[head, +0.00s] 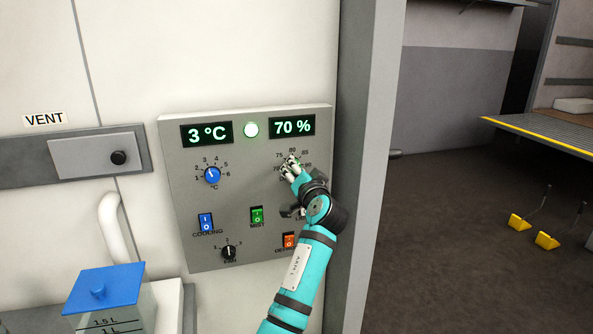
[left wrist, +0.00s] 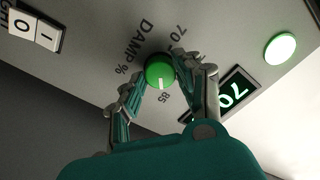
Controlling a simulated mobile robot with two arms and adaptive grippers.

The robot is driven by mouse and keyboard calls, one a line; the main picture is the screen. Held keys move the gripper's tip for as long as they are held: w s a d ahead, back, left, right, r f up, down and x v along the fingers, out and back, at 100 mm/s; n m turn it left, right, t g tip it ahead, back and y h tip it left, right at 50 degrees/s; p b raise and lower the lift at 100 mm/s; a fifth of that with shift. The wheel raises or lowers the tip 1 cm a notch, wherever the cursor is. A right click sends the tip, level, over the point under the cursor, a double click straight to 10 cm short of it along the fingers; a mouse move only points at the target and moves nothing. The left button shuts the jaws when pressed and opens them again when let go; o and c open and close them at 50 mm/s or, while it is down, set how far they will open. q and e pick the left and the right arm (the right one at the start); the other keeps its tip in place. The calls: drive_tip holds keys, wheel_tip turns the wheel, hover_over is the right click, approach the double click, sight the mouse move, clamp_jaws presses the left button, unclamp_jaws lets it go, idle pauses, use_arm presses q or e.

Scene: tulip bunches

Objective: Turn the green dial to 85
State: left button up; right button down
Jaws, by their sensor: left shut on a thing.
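The green dial (left wrist: 159,73) sits between the two fingers of my left gripper (left wrist: 153,84) in the left wrist view. The fingers are shut on it from both sides. Its white mark faces the side where the 85 label is printed. In the head view my left gripper (head: 291,169) covers most of the dial, at the upper right of the grey panel (head: 185,252). Printed numbers ring the dial. The damp display (head: 292,125) above it reads 70 %. My right gripper is not in view.
A blue dial (head: 212,175) and a display reading 3 °C (head: 207,132) are on the panel's left. A round green light (head: 251,130) is lit. Blue, green and orange switches and a black knob (head: 229,253) sit lower. A grey post (head: 367,150) stands right of the panel.

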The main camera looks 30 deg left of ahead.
use_arm(q)
drive_tip(key=shift+r, duration=0.15)
drive_tip(key=o, duration=1.1)
drive_tip(key=shift+o, duration=0.2)
drive_tip(key=v, duration=1.2)
